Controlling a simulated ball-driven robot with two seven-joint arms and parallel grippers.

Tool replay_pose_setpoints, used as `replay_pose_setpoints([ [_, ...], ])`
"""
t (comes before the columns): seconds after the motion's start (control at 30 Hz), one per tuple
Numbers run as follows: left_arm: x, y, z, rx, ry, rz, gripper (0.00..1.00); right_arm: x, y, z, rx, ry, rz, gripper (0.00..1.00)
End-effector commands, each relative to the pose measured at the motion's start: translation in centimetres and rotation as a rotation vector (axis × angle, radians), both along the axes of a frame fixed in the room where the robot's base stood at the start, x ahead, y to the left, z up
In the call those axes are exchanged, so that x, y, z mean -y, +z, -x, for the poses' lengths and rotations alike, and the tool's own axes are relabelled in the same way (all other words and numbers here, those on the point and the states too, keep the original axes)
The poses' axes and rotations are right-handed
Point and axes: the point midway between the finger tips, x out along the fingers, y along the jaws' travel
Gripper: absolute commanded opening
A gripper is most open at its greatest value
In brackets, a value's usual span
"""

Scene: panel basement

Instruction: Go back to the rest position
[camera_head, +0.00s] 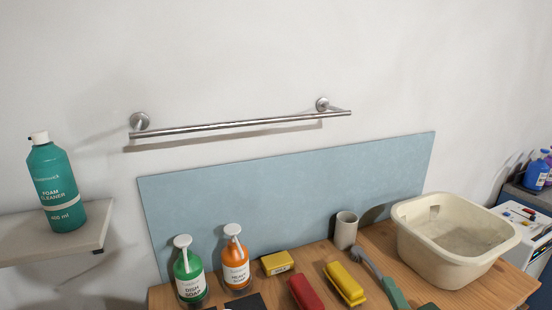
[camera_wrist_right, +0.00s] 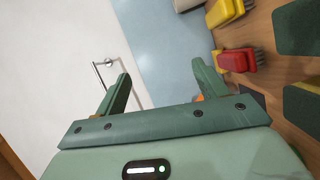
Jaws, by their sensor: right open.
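My right gripper (camera_wrist_right: 160,70) shows in the right wrist view. Its two green fingers are spread apart, with nothing between them. Beyond them are the blue backing panel (camera_wrist_right: 158,35) and the white wall. A red brush (camera_wrist_right: 236,60) and a yellow brush (camera_wrist_right: 226,11) lie on the wooden table past the right-hand finger. Neither gripper shows clearly in the head view, and my left gripper cannot be made out.
The wooden table (camera_head: 480,294) holds a cream basin (camera_head: 408,240), a grey cup (camera_head: 345,231), a green soap bottle (camera_head: 189,282), an orange bottle (camera_head: 235,268) and brushes. A metal rail (camera_head: 240,124) is on the wall. A shelf (camera_head: 30,242) at left holds a foam cleaner bottle (camera_head: 54,185).

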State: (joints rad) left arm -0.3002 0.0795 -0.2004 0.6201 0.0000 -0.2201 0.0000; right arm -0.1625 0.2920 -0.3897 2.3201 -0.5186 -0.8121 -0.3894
Motion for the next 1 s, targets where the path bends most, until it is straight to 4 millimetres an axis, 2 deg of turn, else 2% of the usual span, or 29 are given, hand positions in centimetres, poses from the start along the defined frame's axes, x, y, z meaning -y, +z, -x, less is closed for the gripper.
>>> replay_pose_setpoints([
  [0.03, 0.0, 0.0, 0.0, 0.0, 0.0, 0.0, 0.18, 2.1, -2.7, 1.6, -0.119, -0.093, -0.082, 0.72],
  [0.1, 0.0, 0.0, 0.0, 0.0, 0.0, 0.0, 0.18, 4.5, -5.7, 3.8, -0.256, -0.206, -0.174, 0.72],
  [0.2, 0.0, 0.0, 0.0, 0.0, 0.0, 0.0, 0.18, 6.9, -9.0, 7.2, -0.415, -0.341, -0.265, 0.72],
  [0.3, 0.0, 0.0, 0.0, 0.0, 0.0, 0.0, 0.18, 8.6, -11.6, 10.6, -0.548, -0.456, -0.331, 0.72],
  [0.5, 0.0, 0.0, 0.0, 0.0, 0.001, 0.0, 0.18, 11.0, -15.5, 17.5, -0.776, -0.659, -0.417, 0.72],
  [0.6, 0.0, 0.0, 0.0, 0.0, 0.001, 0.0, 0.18, 9.9, -20.1, 16.7, -0.823, -0.631, -0.439, 0.72],
  [0.77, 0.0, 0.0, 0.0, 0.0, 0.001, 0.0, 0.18, 8.4, -27.5, 17.1, -0.914, -0.609, -0.488, 0.72],
  [0.87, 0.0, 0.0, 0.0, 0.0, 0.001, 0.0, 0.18, 7.5, -32.7, 18.3, -0.978, -0.603, -0.53, 0.72],
  [0.97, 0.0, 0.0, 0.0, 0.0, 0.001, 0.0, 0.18, 6.6, -38.7, 20.6, -1.055, -0.607, -0.584, 0.72],
  [1.0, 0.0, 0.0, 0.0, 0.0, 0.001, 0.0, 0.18, 6.2, -41.3, 22.0, -1.089, -0.615, -0.611, 0.72],
])
